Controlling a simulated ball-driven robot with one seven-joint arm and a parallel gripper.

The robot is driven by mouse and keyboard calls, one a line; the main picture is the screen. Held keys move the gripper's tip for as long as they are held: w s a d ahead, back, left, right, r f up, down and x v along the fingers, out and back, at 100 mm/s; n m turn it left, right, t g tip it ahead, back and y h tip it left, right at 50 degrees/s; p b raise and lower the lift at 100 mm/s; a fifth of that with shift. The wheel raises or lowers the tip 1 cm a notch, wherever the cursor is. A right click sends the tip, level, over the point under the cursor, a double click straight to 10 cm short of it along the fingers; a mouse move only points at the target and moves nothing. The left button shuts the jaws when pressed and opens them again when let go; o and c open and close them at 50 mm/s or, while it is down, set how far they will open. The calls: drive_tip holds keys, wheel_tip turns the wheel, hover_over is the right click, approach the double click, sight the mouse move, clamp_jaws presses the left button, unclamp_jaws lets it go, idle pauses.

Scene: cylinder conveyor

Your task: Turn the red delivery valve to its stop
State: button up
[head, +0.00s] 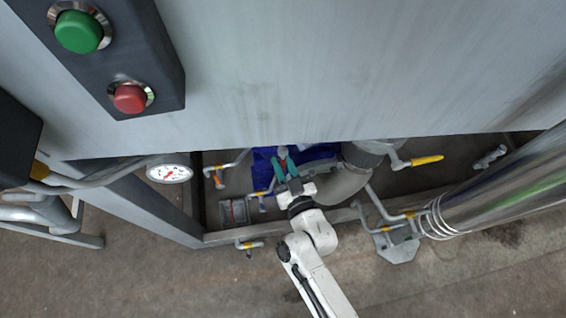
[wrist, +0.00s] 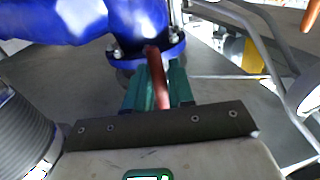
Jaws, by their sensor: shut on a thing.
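The red valve lever (wrist: 158,72) shows in the wrist view. It comes down from the blue flanged valve body (wrist: 110,25) and runs between the green fingers. My gripper (wrist: 158,88) is shut on this lever. In the head view my gripper (head: 284,165) reaches down in front of the blue body (head: 263,157), under the edge of the grey panel. The lower end of the lever lies in the gripper. The stop cannot be made out in either view.
A yellow-handled lever (head: 427,160) and a curved grey pipe (head: 345,183) lie to the right of my gripper. Smaller orange-tipped pipes (head: 218,180) are on the left. The large grey panel (head: 330,70) overhangs. A green button (head: 78,32), a red button (head: 130,98) and a gauge (head: 169,173) are further left.

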clamp_jaws()
drive_tip(key=shift+a, duration=0.1)
drive_tip(key=s+a+r+m+t+h, duration=0.1)
drive_tip(key=a+r+m, duration=0.2)
drive_tip(key=m, duration=0.7)
drive_tip(key=s+a+r+m+t+h, duration=0.1)
drive_tip(key=a+r+m+t, duration=0.1)
drive_tip(key=m, duration=0.8)
drive_tip(key=shift+a+r+h, duration=0.3)
drive_tip(key=shift+a+r, duration=0.55)
drive_tip(key=shift+r, duration=0.3)
drive_tip(key=shift+m, duration=0.3)
drive_tip(key=o, duration=0.6)
unclamp_jaws()
